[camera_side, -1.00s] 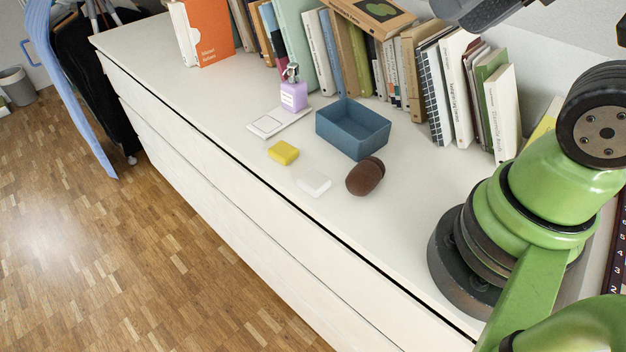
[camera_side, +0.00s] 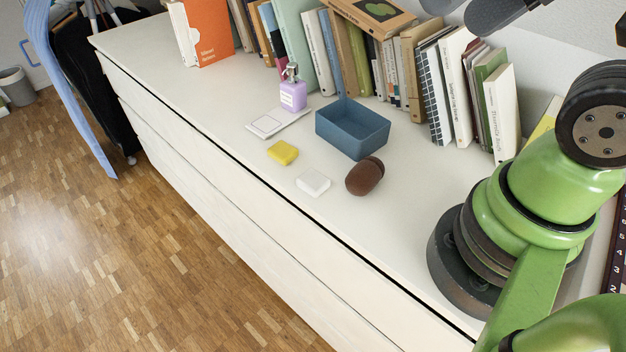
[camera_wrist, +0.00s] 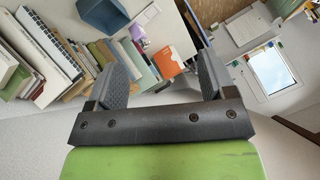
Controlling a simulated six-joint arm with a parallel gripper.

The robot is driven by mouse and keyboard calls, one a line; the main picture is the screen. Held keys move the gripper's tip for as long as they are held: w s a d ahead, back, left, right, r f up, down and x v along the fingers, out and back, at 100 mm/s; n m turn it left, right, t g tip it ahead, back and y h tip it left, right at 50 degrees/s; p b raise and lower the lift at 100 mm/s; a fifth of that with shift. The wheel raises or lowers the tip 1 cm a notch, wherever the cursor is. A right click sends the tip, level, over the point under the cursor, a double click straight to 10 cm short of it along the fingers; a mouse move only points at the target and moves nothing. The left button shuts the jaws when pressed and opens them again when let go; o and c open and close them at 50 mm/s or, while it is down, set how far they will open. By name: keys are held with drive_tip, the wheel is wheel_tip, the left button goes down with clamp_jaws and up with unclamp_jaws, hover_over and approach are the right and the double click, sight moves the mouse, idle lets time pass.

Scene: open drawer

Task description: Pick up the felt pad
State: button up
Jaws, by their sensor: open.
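Two small flat blocks lie on the white dresser top, a yellow one (camera_side: 283,152) and a white one (camera_side: 313,183). I cannot tell for sure which is the felt pad. A brown rounded object (camera_side: 364,176) lies right of the white block. My gripper (camera_wrist: 164,58) is open, with its two grey fingers wide apart and nothing between them. In the side view only its dark fingers show at the top edge, high above the dresser and well away from the blocks.
An open blue box (camera_side: 352,130) stands behind the blocks. A lilac pump bottle (camera_side: 293,95) and a flat white plate (camera_side: 275,122) are to its left. A row of books (camera_side: 390,70) lines the back. The dresser's front edge is near the blocks; its top is clear leftward.

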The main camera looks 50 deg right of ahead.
drive_tip(key=n+g+h, duration=0.2)
drive_tip(key=n+g, duration=0.2)
drive_tip(key=g, duration=0.3)
hover_over(308, 175)
wheel_tip(308, 175, down, 25)
drive_tip(key=shift+s+d+f, duration=0.1)
drive_tip(key=shift+f, duration=0.05)
wheel_tip(308, 175, down, 6)
drive_tip(key=shift+r, duration=0.1)
drive_tip(key=c, duration=1)
